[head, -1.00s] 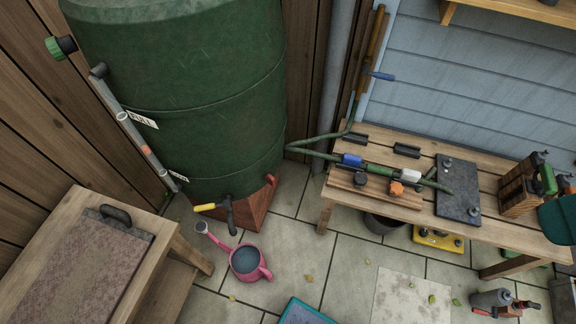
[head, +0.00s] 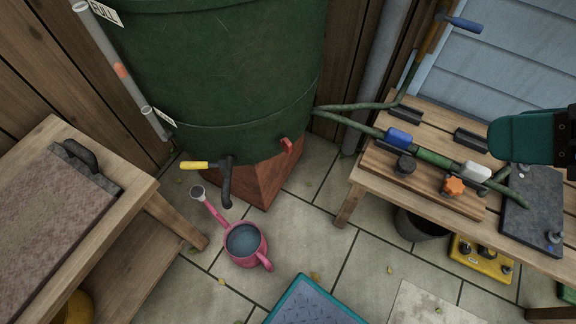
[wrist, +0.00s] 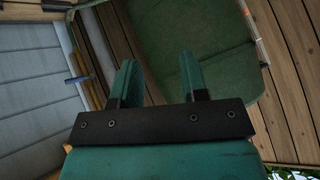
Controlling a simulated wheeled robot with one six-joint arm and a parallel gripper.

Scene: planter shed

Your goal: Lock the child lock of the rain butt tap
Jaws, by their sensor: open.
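The green rain butt (head: 215,75) stands on a reddish-brown base (head: 265,180). Its dark tap (head: 227,182) sticks out low on the front, spout downward, with a yellow lever (head: 195,165) pointing left. A small red piece (head: 286,146) sits on the butt to the right of the tap; I cannot tell whether it is the child lock. In the wrist view my gripper (wrist: 161,78) is open, its two teal fingers apart with nothing between them. The green butt (wrist: 185,30) shows beyond the fingers. The tap does not show there. A teal part of my arm is at the head view's right edge.
A pink watering can (head: 243,243) stands on the paving below the tap. A wooden bench (head: 150,195) is at left. A slatted table (head: 345,200) with green pipework (head: 435,157) is at right. A teal-edged tray (head: 310,300) lies in front.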

